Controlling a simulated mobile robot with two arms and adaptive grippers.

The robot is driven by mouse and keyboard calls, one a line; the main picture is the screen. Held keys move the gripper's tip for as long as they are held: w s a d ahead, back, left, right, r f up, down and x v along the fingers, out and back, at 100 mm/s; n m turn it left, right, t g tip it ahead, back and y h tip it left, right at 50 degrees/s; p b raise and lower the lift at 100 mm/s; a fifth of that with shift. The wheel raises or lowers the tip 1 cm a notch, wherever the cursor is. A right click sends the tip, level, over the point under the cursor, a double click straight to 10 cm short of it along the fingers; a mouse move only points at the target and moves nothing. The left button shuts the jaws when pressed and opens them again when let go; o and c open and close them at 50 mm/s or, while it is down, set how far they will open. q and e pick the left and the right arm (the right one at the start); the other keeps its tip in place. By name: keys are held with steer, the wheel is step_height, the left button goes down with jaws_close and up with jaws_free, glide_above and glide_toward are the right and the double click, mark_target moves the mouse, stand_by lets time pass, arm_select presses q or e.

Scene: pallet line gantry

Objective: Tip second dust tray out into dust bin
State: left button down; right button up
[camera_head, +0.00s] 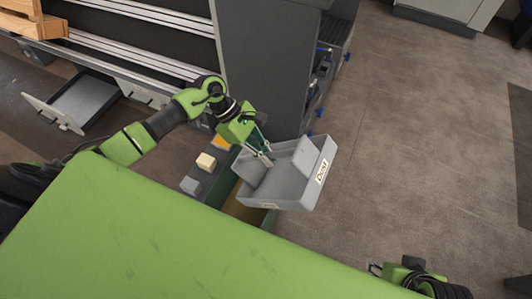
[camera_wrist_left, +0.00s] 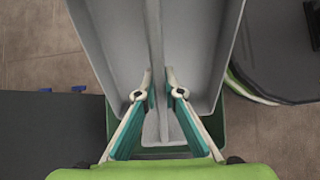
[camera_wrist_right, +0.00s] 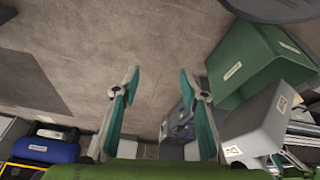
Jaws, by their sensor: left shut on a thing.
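A grey tray (camera_head: 303,188) with a "Dust" label hangs tilted above a green bin (camera_head: 268,219), partly covering the bin's opening. My left gripper (camera_head: 266,158) is shut on the tray's upright middle divider. In the left wrist view, the fingertips (camera_wrist_left: 161,92) pinch this divider, with tray floor (camera_wrist_left: 195,45) on both sides. The bin's green rim (camera_wrist_left: 222,128) shows below the tray there. No loose dust is visible in the tray. My right gripper (camera_wrist_right: 158,85) is open and empty, over bare floor; its arm shows at the lower right of the head view (camera_head: 410,275).
Orange, beige (camera_head: 206,161) and grey (camera_head: 190,186) blocks sit on a dark surface left of the bin. A drawer (camera_head: 85,103) stands open at the left. A dark grey cabinet (camera_head: 265,70) rises behind. The right wrist view shows a labelled green box (camera_wrist_right: 250,60). Floor at right is clear.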

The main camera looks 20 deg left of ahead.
arm_select(q)
steer(key=d+r+p, duration=0.1)
steer(key=p, duration=0.1)
steer(key=shift+d+r+y+p, duration=0.1)
steer(key=shift+d+y+p, duration=0.05)
steer(key=shift+y+p, duration=0.2)
steer(key=d+y+p, duration=0.2)
steer(key=y+p, duration=0.1)
steer(key=d+y+p, duration=0.1)
steer(key=d, duration=0.1)
steer(key=shift+d+f, duration=0.1)
steer(key=shift+f, duration=0.25)
steer(key=shift+d+f+y+p, duration=0.35)
steer(key=shift+d+y, duration=0.25)
steer(key=shift+y, duration=0.35)
steer(key=shift+d+f+y, duration=0.15)
steer(key=shift+d+y, duration=0.1)
steer(key=shift+y, duration=0.15)
steer(key=shift+d+f+y, duration=0.15)
steer(key=shift+d+y, duration=0.05)
steer(key=shift+y, duration=0.1)
steer(key=shift+s+d+y+b, duration=0.1)
steer(key=shift+d+y+b, duration=0.05)
steer(key=shift+y+b, duration=0.2)
arm_select(e)
step_height(320, 180, down, 16)
steer(key=s+g, duration=0.1)
steer(key=shift+s, duration=0.25)
steer(key=shift+r, duration=0.1)
